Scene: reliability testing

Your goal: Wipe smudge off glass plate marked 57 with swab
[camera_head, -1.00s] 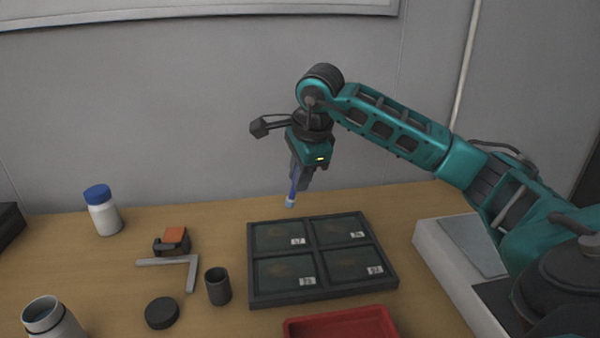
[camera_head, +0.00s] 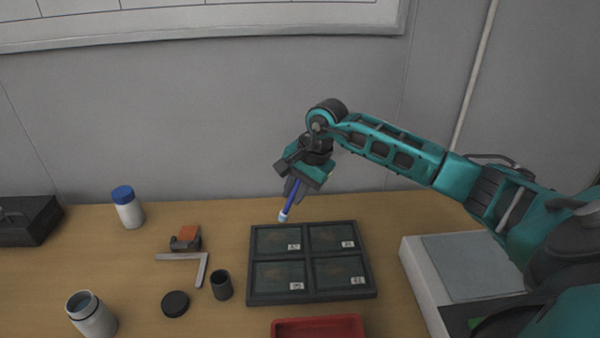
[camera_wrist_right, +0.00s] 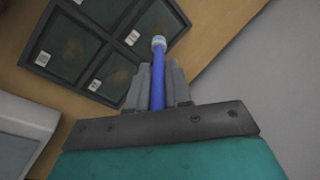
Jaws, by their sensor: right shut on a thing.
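My right gripper (camera_head: 293,186) is shut on the swab, a blue stick (camera_head: 291,199) with a pale tip, tilted with its tip down and to the left. In the head view the tip shows at the back edge of a dark tray (camera_head: 313,297) of glass plates. The back-left plate (camera_head: 272,238) has brownish smudging and a small label that seems to end in 7; I cannot read it surely. In the right wrist view the swab (camera_wrist_right: 157,85) stands between the fingers, its tip by a plate corner; contact is not clear. My left gripper is not in view.
A red tray (camera_head: 318,328) lies in front of the plates. A dark cup (camera_head: 221,286), a black disc (camera_head: 175,304), a metal square (camera_head: 203,268) and two bottles (camera_head: 128,212) (camera_head: 92,318) stand to the left. A white device (camera_head: 425,290) is at right.

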